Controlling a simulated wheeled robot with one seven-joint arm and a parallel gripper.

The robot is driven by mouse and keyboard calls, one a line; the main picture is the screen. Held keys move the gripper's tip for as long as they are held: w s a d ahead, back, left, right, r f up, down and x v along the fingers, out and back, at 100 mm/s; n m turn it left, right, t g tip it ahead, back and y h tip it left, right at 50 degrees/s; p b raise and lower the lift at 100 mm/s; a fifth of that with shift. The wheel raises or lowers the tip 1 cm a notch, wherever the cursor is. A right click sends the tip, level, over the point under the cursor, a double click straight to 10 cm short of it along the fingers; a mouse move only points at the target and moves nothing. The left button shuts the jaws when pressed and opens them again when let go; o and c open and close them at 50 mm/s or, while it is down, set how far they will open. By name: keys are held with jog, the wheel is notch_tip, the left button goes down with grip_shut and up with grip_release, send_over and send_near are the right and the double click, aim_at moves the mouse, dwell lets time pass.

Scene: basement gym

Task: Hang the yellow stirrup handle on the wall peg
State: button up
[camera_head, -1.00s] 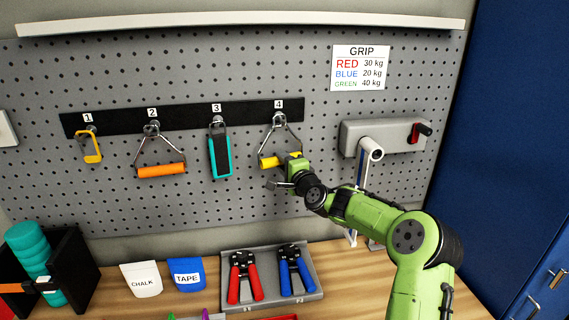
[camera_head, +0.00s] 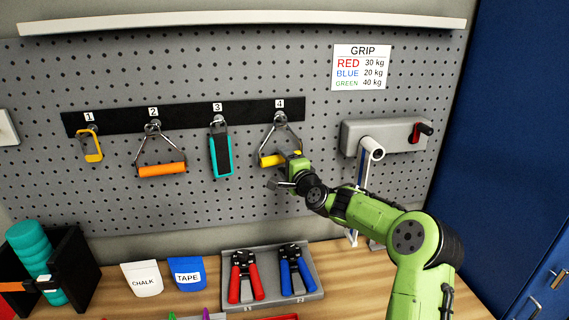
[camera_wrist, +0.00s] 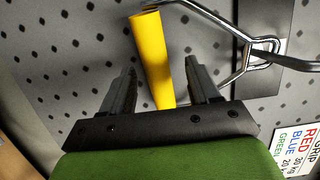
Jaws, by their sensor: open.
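The yellow stirrup handle (camera_head: 271,160) hangs by its metal frame from the wall peg (camera_head: 280,118) under label 4, at the right end of the black strip. My gripper (camera_head: 283,176) is just below and in front of the yellow grip, partly covering its right end. In the wrist view the yellow grip (camera_wrist: 152,52) reaches down between my two open fingers (camera_wrist: 162,88), with a gap on each side. Its bent metal frame meets the peg (camera_wrist: 266,50) at the upper right.
Pegs 1 to 3 hold a yellow carabiner-like loop (camera_head: 92,146), an orange stirrup handle (camera_head: 162,170) and a teal loop (camera_head: 221,157). A grey bracket with a white post (camera_head: 364,185) stands right of my gripper. A grey tray (camera_head: 322,290) with red and blue hand grippers lies below.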

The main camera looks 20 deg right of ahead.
jog(key=shift+f, duration=0.1)
jog(key=s+b, duration=0.3)
jog(key=s, duration=1.3)
jog(key=s+a+f+n+g, duration=0.4)
jog(key=s+a+n, duration=0.1)
jog(key=a+n, duration=0.15)
jog(key=s+a+f+n+g, duration=0.4)
jog(key=s+a+n, duration=0.1)
jog(key=a, duration=0.3)
jog(key=s+n+g+h, duration=0.1)
jog(key=s+n+g, duration=0.3)
jog(key=s, duration=1.7)
jog(key=shift+s+d+f+n, duration=0.15)
jog(key=shift+s+d+n, duration=0.25)
jog(key=shift+n, duration=0.45)
